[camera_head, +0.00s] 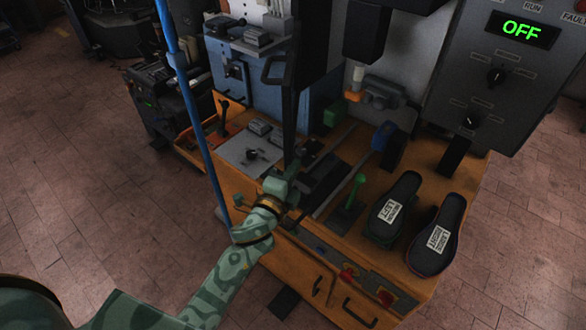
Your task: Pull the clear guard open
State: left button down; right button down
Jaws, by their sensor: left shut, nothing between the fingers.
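A dark upright frame (289,120) with a black loop handle (273,68) stands at the front of the press; it looks like the edge of the clear guard. The clear pane itself is hard to make out, and I cannot tell how far it stands open. My left gripper (288,181) is at the foot of this frame, well below the handle. It is shut and empty; whether it touches the frame is not clear. My green patterned left arm reaches in from the bottom left. My right gripper is not in view.
A blue pole (190,105) slants down beside my left arm. A grey control panel (500,75) reads OFF. Brick floor (90,200) is open at left.

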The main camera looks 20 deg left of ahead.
pick_arm(q)
jog(key=w+a+m+g+h+b, duration=0.2)
jog(key=a+m+h+b, duration=0.2)
jog(key=a, duration=2)
jog(key=shift+a+m+h+b, duration=0.4)
jog(key=shift+h+b, duration=0.8)
jog(key=shift+h, duration=0.4)
jog(key=shift+d, duration=0.1)
